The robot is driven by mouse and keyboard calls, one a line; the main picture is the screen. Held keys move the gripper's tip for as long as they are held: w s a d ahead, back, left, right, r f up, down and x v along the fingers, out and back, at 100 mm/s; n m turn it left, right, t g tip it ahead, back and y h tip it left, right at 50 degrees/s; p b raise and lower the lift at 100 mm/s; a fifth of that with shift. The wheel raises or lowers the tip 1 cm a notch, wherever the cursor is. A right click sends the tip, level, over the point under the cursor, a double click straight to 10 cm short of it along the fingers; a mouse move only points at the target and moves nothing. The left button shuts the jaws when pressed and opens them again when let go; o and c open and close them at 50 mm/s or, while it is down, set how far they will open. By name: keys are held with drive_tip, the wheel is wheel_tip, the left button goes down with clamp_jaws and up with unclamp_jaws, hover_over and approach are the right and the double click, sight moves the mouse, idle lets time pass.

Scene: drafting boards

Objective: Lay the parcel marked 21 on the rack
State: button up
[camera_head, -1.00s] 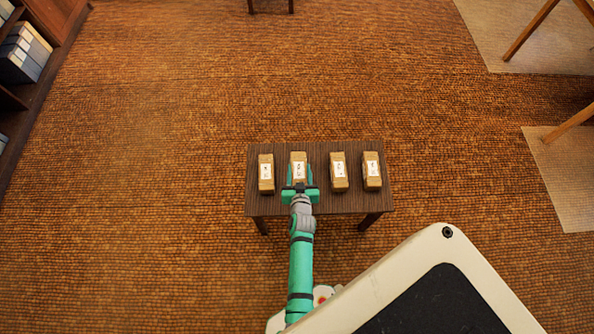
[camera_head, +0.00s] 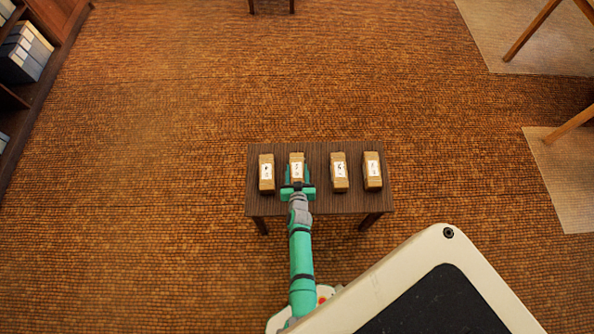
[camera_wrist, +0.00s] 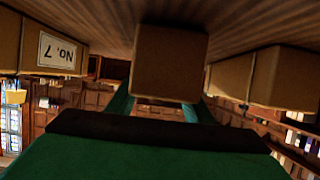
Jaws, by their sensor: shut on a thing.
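My gripper (camera_head: 297,182) is shut on the second parcel from the left (camera_head: 296,160), at the near side of a small dark wooden table (camera_head: 320,203). In the wrist view this brown parcel (camera_wrist: 170,60) sits between the green fingers and appears to touch the tabletop. Its label is too small to read in the head view, so I cannot tell whether it is 21. A neighbouring parcel in the wrist view has an upside-down label, No. 7 (camera_wrist: 57,53). I cannot make out which thing is the rack.
Other parcels stand on the same table: one at the left (camera_head: 266,173), two to the right (camera_head: 340,172) (camera_head: 373,171). A bookcase (camera_head: 62,15) with grey boxes is at the upper left. Wooden legs (camera_head: 530,30) stand at the upper right. The carpet between is clear.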

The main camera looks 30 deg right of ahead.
drive_tip(key=shift+f, duration=0.1)
idle(0.3)
drive_tip(key=o, duration=1.4)
drive_tip(key=shift+f, duration=0.1)
drive_tip(key=v, duration=1.2)
drive_tip(key=shift+a, duration=0.1)
